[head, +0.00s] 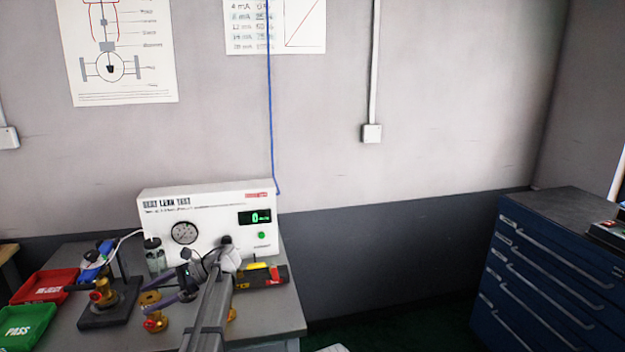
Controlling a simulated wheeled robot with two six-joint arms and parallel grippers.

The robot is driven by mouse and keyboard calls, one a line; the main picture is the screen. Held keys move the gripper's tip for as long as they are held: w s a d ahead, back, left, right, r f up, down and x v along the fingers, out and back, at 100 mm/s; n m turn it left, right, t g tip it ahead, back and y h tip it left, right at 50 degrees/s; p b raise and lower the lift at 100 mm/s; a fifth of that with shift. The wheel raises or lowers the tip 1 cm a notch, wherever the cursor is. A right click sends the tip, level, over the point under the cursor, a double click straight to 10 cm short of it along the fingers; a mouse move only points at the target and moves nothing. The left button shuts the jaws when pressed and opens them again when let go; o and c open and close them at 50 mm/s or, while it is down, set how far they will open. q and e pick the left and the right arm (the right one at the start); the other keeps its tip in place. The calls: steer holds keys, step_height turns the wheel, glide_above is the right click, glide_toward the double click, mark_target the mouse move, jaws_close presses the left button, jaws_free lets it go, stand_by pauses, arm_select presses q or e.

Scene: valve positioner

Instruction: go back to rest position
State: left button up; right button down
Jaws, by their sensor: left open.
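My left gripper (148,297) is open above the workbench, in front of the white seat leak test box (207,222). Its two fingers point left, one above the other in the picture, near small brass valve parts (155,322). I see nothing held between them, though the parts behind make this area cluttered. My left arm rises from the bottom edge and covers part of the bench. My right gripper is not in view.
A red reject tray (42,287) and a green pass tray (24,326) are at the bench's left. A dark tray with yellow and red items (262,275) lies right of my wrist. A blue drawer cabinet (545,270) stands at right.

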arm_select(q)
steer(key=s+d+f+n+t+h+p, duration=0.2)
steer(key=s+d, duration=0.6)
steer(key=d, duration=0.4)
steer(key=s+d+f+n+t+h+p, duration=0.2)
steer(key=s+d+f+h, duration=0.2)
steer(key=d, duration=0.8)
steer(key=s+d+f+n+t+h+p, duration=0.2)
steer(key=s+d+h, duration=0.4)
steer(key=s+d, duration=0.6)
steer(key=shift+s+d+f, duration=0.15)
steer(key=shift+s+f, duration=0.05)
steer(key=shift+f, duration=0.2)
